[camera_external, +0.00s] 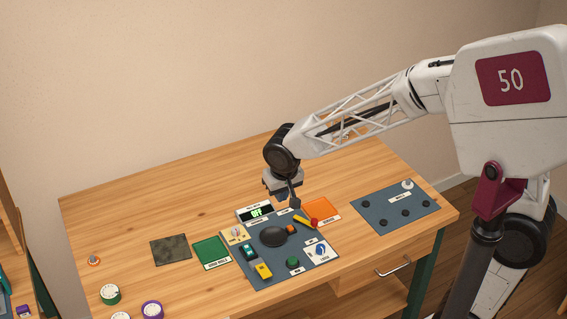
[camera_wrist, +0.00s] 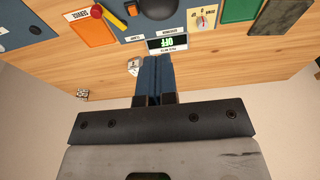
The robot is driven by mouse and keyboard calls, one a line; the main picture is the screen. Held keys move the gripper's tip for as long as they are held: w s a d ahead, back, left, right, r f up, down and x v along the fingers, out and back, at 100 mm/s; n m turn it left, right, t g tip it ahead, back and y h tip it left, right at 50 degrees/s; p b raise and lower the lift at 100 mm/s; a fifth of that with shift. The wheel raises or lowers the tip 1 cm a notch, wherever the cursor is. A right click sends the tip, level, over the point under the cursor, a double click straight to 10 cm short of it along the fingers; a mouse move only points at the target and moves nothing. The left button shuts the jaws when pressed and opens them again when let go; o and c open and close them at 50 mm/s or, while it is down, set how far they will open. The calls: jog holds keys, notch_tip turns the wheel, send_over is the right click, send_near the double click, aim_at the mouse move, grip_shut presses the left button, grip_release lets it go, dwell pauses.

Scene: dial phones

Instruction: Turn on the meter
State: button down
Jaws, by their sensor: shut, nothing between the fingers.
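A cream plate with a small knob (camera_external: 237,233) sits left of the panel's black round part; the knob also shows in the wrist view (camera_wrist: 203,21). My gripper (camera_external: 295,203) is shut and empty, pointing down near the panel's back edge, right of the meter. Its blue fingers are together in the wrist view (camera_wrist: 152,60). Contact with the panel cannot be told.
The panel (camera_external: 265,253) also carries a red-and-yellow lever (camera_external: 306,222), a yellow part (camera_external: 264,271) and a green button (camera_external: 292,262). An orange pad (camera_external: 322,208) lies right, a green tray (camera_external: 211,250) left. A second panel (camera_external: 384,218) with several black knobs lies farther right. The table's back left is clear.

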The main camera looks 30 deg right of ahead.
send_over(247, 246)
jog(key=s, duration=0.3)
notch_tip(247, 246, down, 5)
jog(key=shift+s, duration=0.15)
jog(key=shift+f, duration=0.1)
jog(key=shift+w+f, duration=0.45)
jog(key=shift+f, duration=1.8)
jog(key=shift+w+f, duration=0.45)
jog(key=shift+f, duration=1.85)
jog(key=shift+w+f, duration=0.45)
jog(key=shift+f, duration=1.8)
